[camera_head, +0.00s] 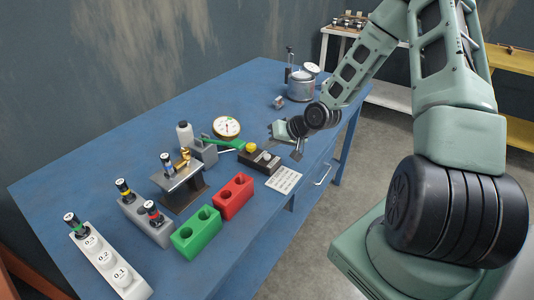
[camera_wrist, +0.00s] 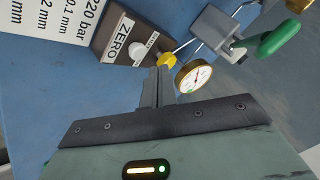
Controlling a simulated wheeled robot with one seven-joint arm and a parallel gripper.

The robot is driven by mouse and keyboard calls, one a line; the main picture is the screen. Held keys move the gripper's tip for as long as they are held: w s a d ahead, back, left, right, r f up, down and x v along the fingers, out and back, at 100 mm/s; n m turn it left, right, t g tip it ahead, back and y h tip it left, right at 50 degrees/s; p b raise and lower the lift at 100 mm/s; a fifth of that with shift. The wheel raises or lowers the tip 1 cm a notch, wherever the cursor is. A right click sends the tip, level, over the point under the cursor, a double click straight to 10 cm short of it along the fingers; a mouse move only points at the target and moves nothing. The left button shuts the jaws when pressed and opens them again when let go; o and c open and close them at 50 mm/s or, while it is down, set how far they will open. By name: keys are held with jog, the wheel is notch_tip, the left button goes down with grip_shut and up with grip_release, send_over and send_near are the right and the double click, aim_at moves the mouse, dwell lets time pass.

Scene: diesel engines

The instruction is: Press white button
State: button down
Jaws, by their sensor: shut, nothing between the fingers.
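A dark button box (camera_wrist: 118,38) with a ZERO label lies on the blue table. It carries a white button (camera_wrist: 137,49) and a yellow button (camera_wrist: 166,60). In the head view the box (camera_head: 259,160) sits near the table's right edge, with the yellow button (camera_head: 250,147) on it. My gripper (camera_wrist: 158,71) is shut and empty. In the wrist view its fingertips show just below the yellow button, with the white button up and to their left. I cannot tell whether the tips touch anything.
A white printed card (camera_head: 284,179) lies beside the box. A dial gauge (camera_head: 226,127), a grey clamp with a green handle (camera_head: 228,143), and red (camera_head: 233,197) and green (camera_head: 195,233) blocks stand nearby. A metal pot (camera_head: 302,86) stands at the back.

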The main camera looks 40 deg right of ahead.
notch_tip(320, 180, up, 4)
jog(key=p, duration=0.3)
dwell(0.7)
jog(key=s+a+r+n+g+h, duration=0.2)
jog(key=s+a+r+g, duration=0.15)
jog(key=s+r, duration=0.4)
jog(key=s+a+r+n+g+h, duration=0.2)
jog(key=s+a+r, duration=0.3)
jog(key=s+r, duration=0.25)
jog(key=s+a+r+n+g, duration=0.1)
jog(key=s+a+n, duration=0.6)
jog(key=s+a, duration=0.7)
jog(key=a+g, duration=0.1)
jog(key=a, duration=0.3)
jog(key=shift+s+a+r+n+g+y, duration=0.15)
jog(key=shift+s+r+n+g+y, duration=0.05)
jog(key=shift+r+n+g+y, duration=0.15)
